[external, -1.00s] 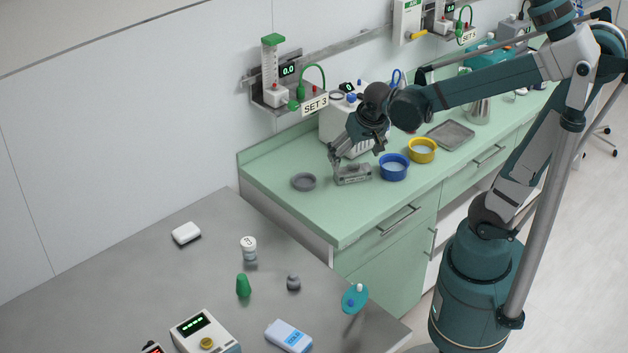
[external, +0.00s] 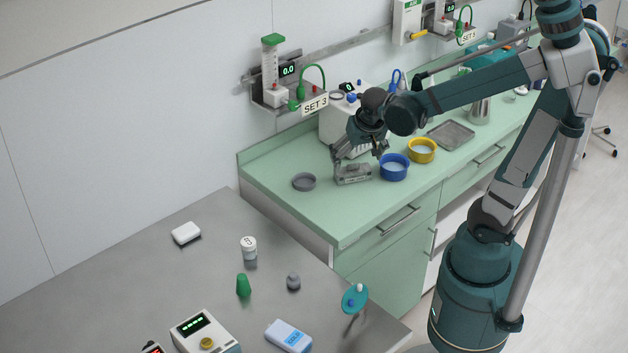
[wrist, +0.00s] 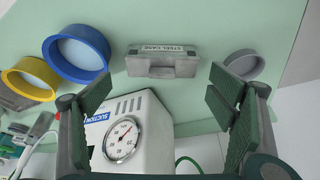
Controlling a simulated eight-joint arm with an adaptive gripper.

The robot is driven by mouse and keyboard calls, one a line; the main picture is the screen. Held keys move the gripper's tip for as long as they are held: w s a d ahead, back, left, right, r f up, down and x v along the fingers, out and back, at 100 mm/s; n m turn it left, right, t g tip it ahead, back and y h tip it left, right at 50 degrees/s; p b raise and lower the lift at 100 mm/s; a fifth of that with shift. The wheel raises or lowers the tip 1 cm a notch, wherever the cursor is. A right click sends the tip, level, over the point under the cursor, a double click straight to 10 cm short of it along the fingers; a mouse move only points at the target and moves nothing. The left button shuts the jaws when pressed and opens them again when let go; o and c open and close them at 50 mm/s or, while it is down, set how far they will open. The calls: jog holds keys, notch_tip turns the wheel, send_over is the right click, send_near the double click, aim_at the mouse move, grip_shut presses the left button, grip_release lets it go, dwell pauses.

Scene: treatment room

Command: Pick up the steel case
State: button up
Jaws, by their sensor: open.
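The steel case (external: 353,175) is a small grey box on the green counter, between a grey dish and a blue bowl. In the wrist view the steel case (wrist: 163,62) shows its label and lies ahead of the fingertips, roughly between the two finger lines. My gripper (external: 357,152) is above and close to the case in the external view. In the wrist view my gripper (wrist: 160,88) has its fingers wide apart with nothing between the pads. Whether a finger touches the case is not clear.
A blue bowl (external: 394,168) and a yellow bowl (external: 422,151) stand right of the case. A grey dish (external: 304,182) is to its left. The white suction unit (wrist: 128,130) stands behind it. A grey tray (external: 450,135) lies farther right. The counter's front strip is clear.

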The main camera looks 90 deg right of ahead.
aim_at(354, 166)
jog(key=shift+d+f, duration=0.1)
jog(key=shift+f, duration=0.15)
jog(key=shift+b+x, duration=1.2)
jog(key=shift+x, duration=1.4)
jog(key=shift+w, duration=0.2)
jog(key=c, duration=0.7)
